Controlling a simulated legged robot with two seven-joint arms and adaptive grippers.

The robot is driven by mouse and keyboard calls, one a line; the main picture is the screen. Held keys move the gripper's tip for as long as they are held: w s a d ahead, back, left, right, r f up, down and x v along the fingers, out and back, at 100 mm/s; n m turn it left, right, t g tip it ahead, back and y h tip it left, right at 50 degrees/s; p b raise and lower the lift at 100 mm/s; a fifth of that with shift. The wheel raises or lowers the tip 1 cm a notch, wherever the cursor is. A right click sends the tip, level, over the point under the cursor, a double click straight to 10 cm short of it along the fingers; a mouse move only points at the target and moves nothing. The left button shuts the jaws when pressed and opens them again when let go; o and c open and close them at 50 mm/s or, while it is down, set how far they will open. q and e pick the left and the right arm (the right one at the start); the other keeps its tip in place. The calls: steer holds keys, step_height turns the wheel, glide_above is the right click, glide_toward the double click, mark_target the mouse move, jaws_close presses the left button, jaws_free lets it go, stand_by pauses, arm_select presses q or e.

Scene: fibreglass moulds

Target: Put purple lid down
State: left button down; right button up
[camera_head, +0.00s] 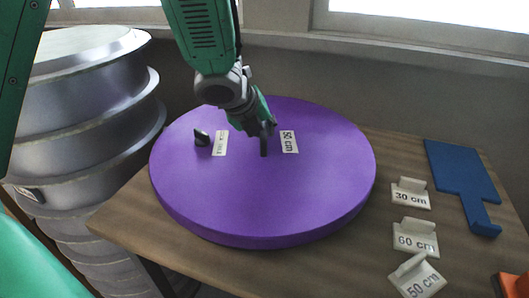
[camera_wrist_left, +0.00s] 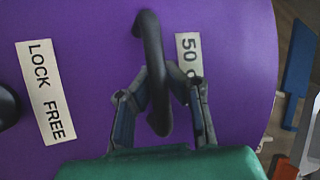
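The purple lid (camera_head: 300,200) is a large round disc over the wooden table (camera_head: 130,215). It looks level; I cannot tell whether it rests on the table or hangs just above it. It carries a black knob (camera_head: 201,138), a "LOCK FREE" label (camera_wrist_left: 45,92), a "50 cm" label (camera_head: 289,141) and a black bar handle (camera_wrist_left: 153,45). My left gripper (camera_head: 262,128) reaches down to this handle. In the left wrist view its fingers (camera_wrist_left: 160,82) close around the handle from both sides. My right gripper is not in view.
Grey round moulds (camera_head: 85,120) are stacked at the left. On the table's right lie a blue paddle-shaped piece (camera_head: 462,180), tags "30 cm" (camera_head: 411,196), "60 cm" (camera_head: 415,240) and "50 cm" (camera_head: 418,281), and an orange object (camera_head: 514,285). A wall and windows are behind.

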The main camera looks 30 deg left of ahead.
mark_target(258, 143)
arm_select(q)
steer(key=shift+w+f, duration=0.2)
steer(key=shift+f, duration=0.6)
steer(key=f, duration=0.1)
steer(key=a+f, duration=0.1)
steer(key=f+b, duration=0.1)
steer(key=shift+s+a, duration=0.1)
steer(key=shift+a, duration=0.2)
steer(key=shift+a+f, duration=0.1)
steer(key=shift+f, duration=0.05)
steer(key=shift+d, duration=0.25)
steer(key=c, duration=1.7)
jaws_free()
steer(key=shift+d, duration=0.4)
steer(key=shift+s+a+r, duration=0.25)
steer(key=shift+r, duration=0.2)
steer(key=p+v, duration=0.2)
steer(key=v, duration=0.9)
steer(key=shift+d, duration=0.2)
steer(key=shift+a, duration=0.1)
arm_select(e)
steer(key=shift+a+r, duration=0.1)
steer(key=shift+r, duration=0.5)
arm_select(q)
steer(key=shift+a, duration=0.2)
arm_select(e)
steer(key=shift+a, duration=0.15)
arm_select(q)
steer(key=shift+d, duration=0.1)
